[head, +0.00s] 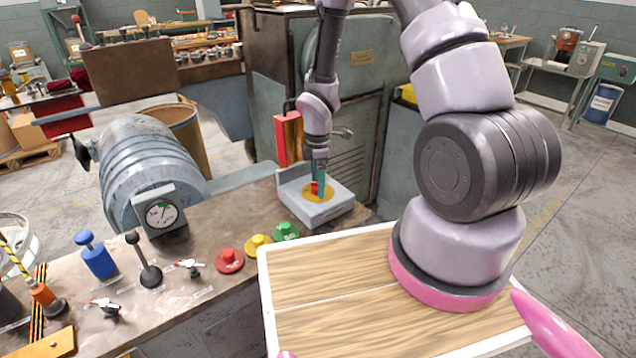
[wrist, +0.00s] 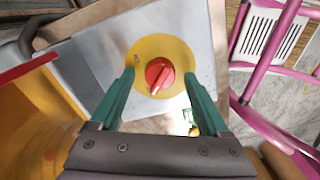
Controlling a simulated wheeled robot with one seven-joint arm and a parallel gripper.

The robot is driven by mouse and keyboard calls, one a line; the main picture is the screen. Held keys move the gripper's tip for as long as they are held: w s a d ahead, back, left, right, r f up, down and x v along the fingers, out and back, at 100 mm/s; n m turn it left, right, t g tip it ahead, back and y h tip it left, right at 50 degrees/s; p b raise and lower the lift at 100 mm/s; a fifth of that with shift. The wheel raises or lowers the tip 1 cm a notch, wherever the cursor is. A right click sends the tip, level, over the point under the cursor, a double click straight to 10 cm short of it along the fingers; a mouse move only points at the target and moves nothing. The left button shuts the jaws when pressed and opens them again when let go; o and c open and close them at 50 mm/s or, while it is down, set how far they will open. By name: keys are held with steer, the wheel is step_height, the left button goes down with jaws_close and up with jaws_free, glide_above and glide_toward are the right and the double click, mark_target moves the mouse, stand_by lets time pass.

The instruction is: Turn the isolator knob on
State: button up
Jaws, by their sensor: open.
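The isolator knob (wrist: 159,76) is red with a raised grip bar. It sits at the middle of a round yellow plate (wrist: 178,47) on a grey box. In the wrist view the bar lies tilted, its near end toward the lower left. In the head view the knob (head: 315,188) is partly hidden by my gripper (head: 318,188). My gripper also shows in the wrist view (wrist: 156,82), with its green fingers open, one on each side of the knob. A gap shows between each finger and the knob. The grey box (head: 322,211) stands at the console's right end.
Red (head: 229,261), yellow (head: 258,243) and green (head: 286,231) buttons lie left of the box. A black lever (head: 149,262), a blue handle (head: 97,258) and a gauge (head: 161,214) stand further left. A red and yellow panel (head: 287,138) rises behind the box.

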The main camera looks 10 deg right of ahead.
steer(key=shift+f, duration=0.15)
jaws_close()
